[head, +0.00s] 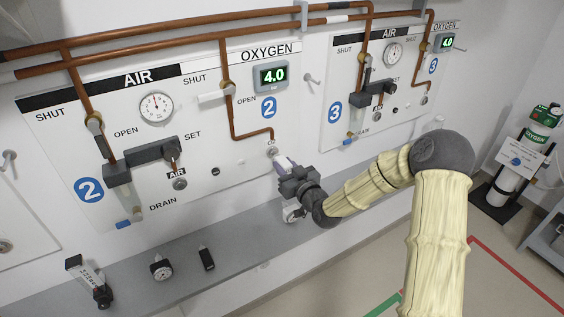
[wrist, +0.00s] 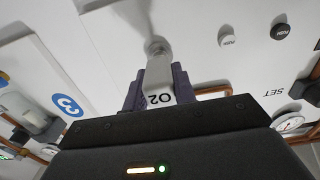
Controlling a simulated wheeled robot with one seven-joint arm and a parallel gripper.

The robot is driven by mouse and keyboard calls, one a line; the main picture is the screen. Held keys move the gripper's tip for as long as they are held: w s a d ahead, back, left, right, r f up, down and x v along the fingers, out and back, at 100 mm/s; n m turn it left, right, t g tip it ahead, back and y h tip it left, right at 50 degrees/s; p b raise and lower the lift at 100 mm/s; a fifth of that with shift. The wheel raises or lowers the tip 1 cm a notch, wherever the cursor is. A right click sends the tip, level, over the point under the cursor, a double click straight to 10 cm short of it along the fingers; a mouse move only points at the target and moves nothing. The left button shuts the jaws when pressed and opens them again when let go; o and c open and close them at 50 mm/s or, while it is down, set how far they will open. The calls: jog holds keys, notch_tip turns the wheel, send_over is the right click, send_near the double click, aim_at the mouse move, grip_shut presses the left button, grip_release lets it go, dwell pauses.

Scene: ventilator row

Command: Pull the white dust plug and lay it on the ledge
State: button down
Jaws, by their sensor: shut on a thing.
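My gripper (head: 282,168) is at the Oxygen outlet (head: 272,150), low on the right of panel 2. The wrist view shows its purple fingers (wrist: 157,92) shut on a pale grey-white piece, which I take for the white dust plug (wrist: 158,73). An O2 mark shows at its near end. Its far end points at a round fitting (wrist: 158,46) on the wall; I cannot tell whether it is still seated. The grey ledge (head: 235,238) runs along the wall below.
On the ledge stand a flowmeter (head: 90,283), a small gauge (head: 161,268), a black-bodied item (head: 206,258) and a white fitting (head: 293,212) below my gripper. Bare ledge lies between the last two. White and black PUSH caps (wrist: 228,37) (wrist: 280,31) sit beside the outlet.

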jog(key=shift+v, duration=0.85)
dwell(0.8)
jog(key=b+v, duration=0.2)
jog(key=v, duration=0.4)
jog(key=shift+s+d, duration=0.2)
jog(key=shift+s, duration=0.15)
dwell(1.3)
jog(key=shift+w+d, duration=0.1)
